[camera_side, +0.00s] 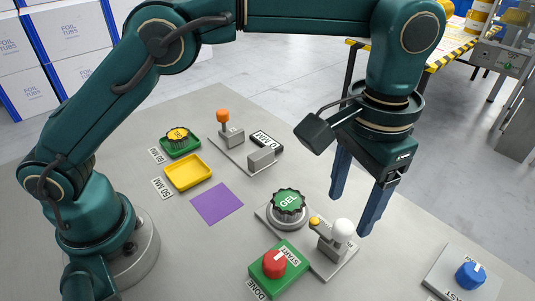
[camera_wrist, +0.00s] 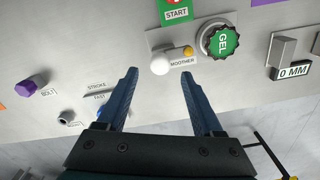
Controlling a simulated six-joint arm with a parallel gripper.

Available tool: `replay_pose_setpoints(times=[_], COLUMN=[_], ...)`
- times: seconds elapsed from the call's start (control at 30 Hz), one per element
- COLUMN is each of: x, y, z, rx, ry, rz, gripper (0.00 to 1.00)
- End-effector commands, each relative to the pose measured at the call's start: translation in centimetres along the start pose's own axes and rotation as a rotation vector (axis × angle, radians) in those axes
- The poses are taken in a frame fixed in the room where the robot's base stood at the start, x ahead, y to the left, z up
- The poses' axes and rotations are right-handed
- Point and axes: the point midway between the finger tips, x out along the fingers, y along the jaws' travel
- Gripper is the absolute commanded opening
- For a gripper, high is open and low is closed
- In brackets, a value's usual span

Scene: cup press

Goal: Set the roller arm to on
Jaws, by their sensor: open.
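No part is labelled as the roller arm. A lever with a white ball knob (camera_side: 343,230) and a small yellow ball (camera_side: 314,222) stands on a grey plate beside the green GEL knob (camera_side: 288,201). In the wrist view the white knob (camera_wrist: 160,65) lies just beyond the fingertips, between their lines. The label there reads "MOOTHER", partly covered, with the yellow ball (camera_wrist: 188,51) to its right. My gripper (camera_side: 352,213) is open and empty, fingers pointing down. It also shows in the wrist view (camera_wrist: 158,74). I see no contact with the lever.
A red START button (camera_side: 274,263) on a green box stands at the front. A blue knob (camera_side: 471,275) is at the right. An orange-topped lever (camera_side: 229,128), a grey block (camera_side: 261,158), a yellow tray (camera_side: 187,172) and a purple square (camera_side: 216,203) lie farther left. A purple knob (camera_wrist: 33,85) shows in the wrist view.

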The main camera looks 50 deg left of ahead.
Motion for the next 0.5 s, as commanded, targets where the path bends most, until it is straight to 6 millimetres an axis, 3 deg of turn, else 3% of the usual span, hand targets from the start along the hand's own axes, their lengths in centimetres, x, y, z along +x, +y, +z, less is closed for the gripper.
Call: replay_pose_setpoints(times=[0.5], x=[4.5], y=[-0.1], z=[0.0], rx=[-0.001], ry=[0.002], rz=[0.001], gripper=[0.68])
